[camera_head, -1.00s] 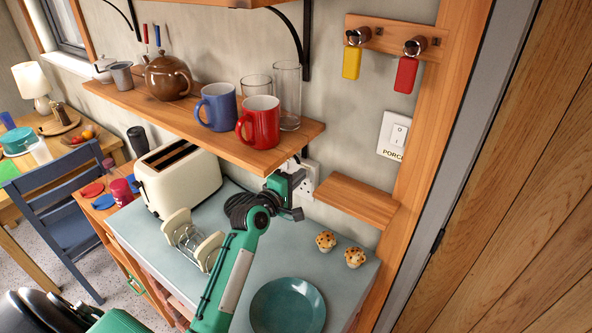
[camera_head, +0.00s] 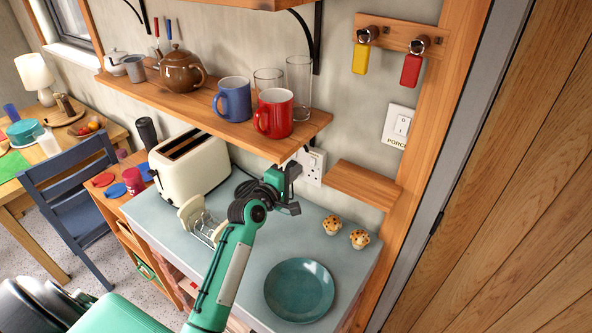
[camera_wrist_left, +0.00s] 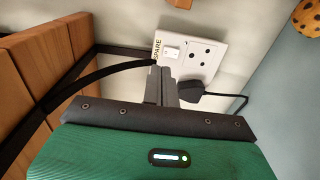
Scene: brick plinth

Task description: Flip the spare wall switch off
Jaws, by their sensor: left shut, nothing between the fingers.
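The white wall socket plate (camera_head: 313,167) is below the mug shelf. In the left wrist view the plate (camera_wrist_left: 206,56) appears turned sideways, with SPARE printed beside a small white rocker switch (camera_wrist_left: 172,52). I cannot tell which way the rocker is tipped. A black plug (camera_wrist_left: 190,91) sits in the neighbouring half of the plate. My left gripper (camera_head: 294,171) is shut and empty, just left of the plate in the head view. In the wrist view its fingertips (camera_wrist_left: 163,70) appear just below the spare switch; contact is unclear. My right gripper is not in view.
The shelf (camera_head: 215,118) with a red mug (camera_head: 274,114) hangs above the arm. A small wooden ledge (camera_head: 362,184) is right of the socket. A cream toaster (camera_head: 188,166), muffins (camera_head: 359,239) and a teal plate (camera_head: 299,290) stand on the counter. Another switch (camera_head: 401,125) is higher right.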

